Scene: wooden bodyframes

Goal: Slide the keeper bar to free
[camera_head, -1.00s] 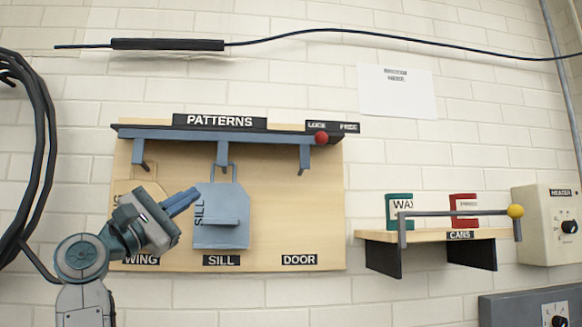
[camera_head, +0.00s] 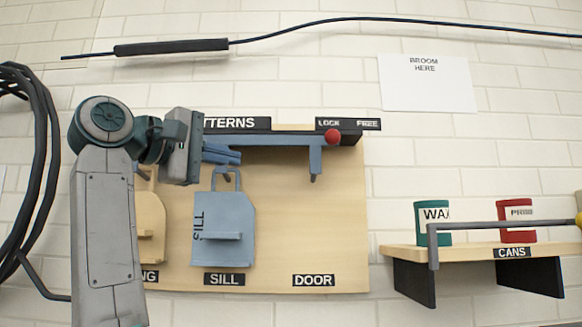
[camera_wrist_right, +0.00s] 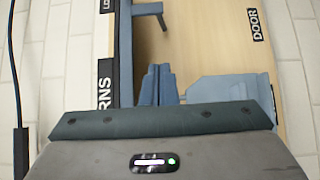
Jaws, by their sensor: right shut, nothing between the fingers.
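The blue keeper bar (camera_head: 275,141) runs along the top of the patterns board (camera_head: 300,230). Its red knob (camera_head: 333,136) sits below the LOCK mark (camera_head: 328,123), left of the FREE mark (camera_head: 367,123). My right gripper (camera_head: 222,153) is shut and empty, in front of the bar's left part and left of the knob. Its blue fingers also show in the right wrist view (camera_wrist_right: 158,85), beside the bar (camera_wrist_right: 124,60). I cannot tell whether they touch the bar. My wrist hides the bar's left end. My left gripper is not in view.
The blue SILL pattern (camera_head: 224,225) hangs just below the fingers. A wooden WING pattern (camera_head: 152,230) is partly behind my arm. The DOOR place (camera_head: 313,280) is empty. A can shelf (camera_head: 400,250) with a rail (camera_head: 500,226) stands at the right.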

